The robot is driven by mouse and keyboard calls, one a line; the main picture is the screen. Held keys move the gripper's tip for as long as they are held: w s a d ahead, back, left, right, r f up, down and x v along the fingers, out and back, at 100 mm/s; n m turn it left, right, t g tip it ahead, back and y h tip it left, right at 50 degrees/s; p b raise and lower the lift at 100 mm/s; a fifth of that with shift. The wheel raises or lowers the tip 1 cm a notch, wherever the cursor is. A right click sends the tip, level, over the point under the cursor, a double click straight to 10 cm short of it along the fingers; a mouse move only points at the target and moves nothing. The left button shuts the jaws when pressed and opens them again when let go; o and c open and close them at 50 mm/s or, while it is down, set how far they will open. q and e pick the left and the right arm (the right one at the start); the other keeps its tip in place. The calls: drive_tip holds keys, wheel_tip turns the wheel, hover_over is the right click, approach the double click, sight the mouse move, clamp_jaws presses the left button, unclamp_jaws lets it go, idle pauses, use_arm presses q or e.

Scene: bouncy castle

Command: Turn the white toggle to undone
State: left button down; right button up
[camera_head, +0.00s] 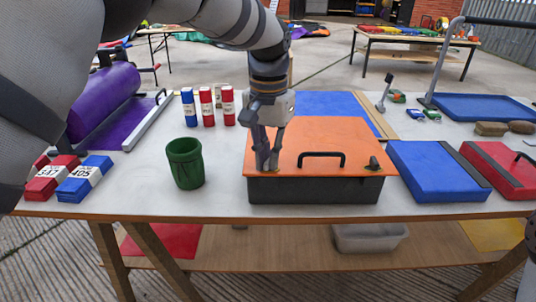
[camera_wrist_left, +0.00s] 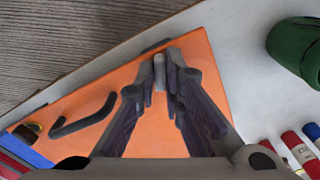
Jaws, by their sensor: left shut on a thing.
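A dark box with an orange lid (camera_head: 335,135) stands at the front of the table; the lid (camera_wrist_left: 90,88) also fills the middle of the left wrist view. My left gripper (camera_head: 267,164) points down at the lid's left front part. Its fingers (camera_wrist_left: 167,75) are closed on a small pale grey piece, seemingly the white toggle (camera_wrist_left: 160,72), near the lid's edge. The fingers hide most of it, so its turn cannot be told. A second, dark and brassy catch (camera_head: 373,162) sits at the lid's right front. My right gripper is not in view.
A black handle (camera_head: 321,154) rises from the lid between the two catches. A green cup (camera_head: 186,165) stands to the left, with several red and blue tubes (camera_head: 207,107) behind it. A blue case (camera_head: 437,168) lies close to the box's right side.

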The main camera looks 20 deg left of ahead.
use_arm(q)
drive_tip(key=m, duration=1.2)
drive_tip(key=shift+m, duration=0.4)
idle(0.4)
drive_tip(key=c, duration=1.7)
unclamp_jaws()
drive_tip(key=shift+r, duration=0.15)
wheel_tip(320, 180, up, 12)
